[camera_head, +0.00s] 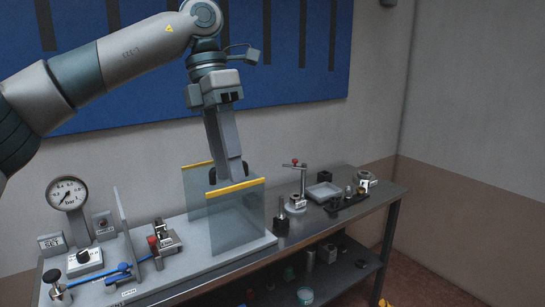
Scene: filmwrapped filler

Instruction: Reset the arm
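My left arm comes in from the left across the top of the view. Its gripper (228,172) points down at the bench, with its fingertips level with the yellow top edges of two clear panels. The front clear panel (236,222) partly overlaps the lower end of the gripper, and the rear clear panel (196,190) stands behind it. Grey fingers and dark pads show at the tip, but whether they are apart is unclear. I see nothing held in them. My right arm and gripper are out of view.
A lower shelf (340,272) holds several items.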

